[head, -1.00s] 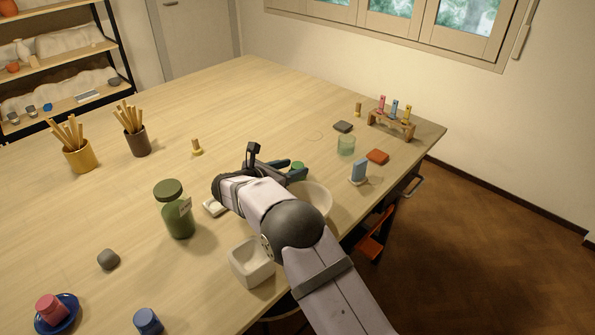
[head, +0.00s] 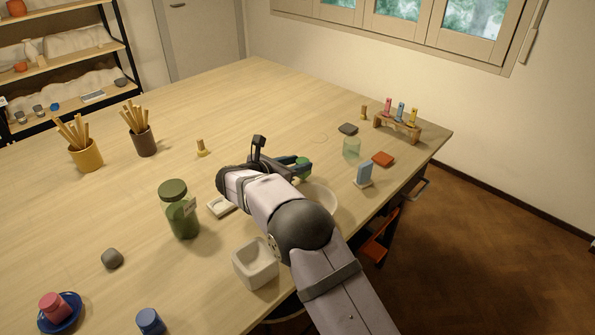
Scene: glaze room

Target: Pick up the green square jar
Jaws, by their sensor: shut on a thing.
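A small green jar (head: 304,168) shows at the tip of my gripper (head: 297,167). My gripper is shut on it, with the dark teal fingers on either side. The fingers and wrist partly hide the jar, so I cannot see its full shape. It is held over the table, near a white bowl (head: 323,197) that my arm partly covers.
A tall green lidded jar (head: 178,212), a small white dish (head: 221,206) and a white square pot (head: 254,264) stand left of my arm.

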